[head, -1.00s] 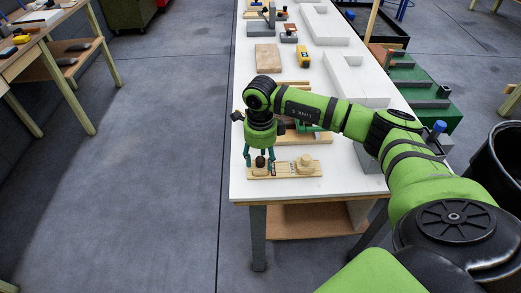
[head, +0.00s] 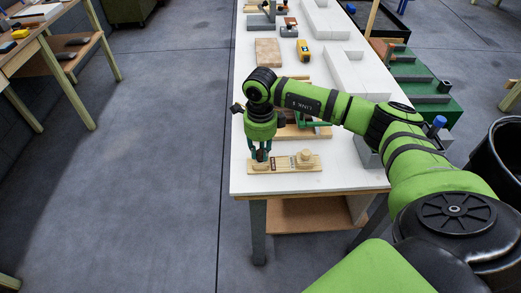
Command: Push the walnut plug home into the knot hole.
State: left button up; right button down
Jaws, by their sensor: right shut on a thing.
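A pale wooden board (head: 280,168) lies near the front left corner of the white worktable. A small dark plug (head: 261,158) stands at the board's left part; I take it for the walnut plug. My right gripper (head: 261,157) points down over it, with its fingers shut on it. The fingers hide most of the plug, and the knot hole does not show, so I cannot tell how deep the plug sits. A round pale wooden knob (head: 304,156) stands on the board's right part. My left gripper is out of view.
Behind my right gripper lies a wooden piece with a green part (head: 303,122). The table's left edge is close to my gripper.

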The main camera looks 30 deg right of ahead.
aim_at(261, 152)
jog(key=shift+r+p, duration=0.8)
jog(key=shift+r, duration=0.7)
jog(key=shift+r, duration=0.1)
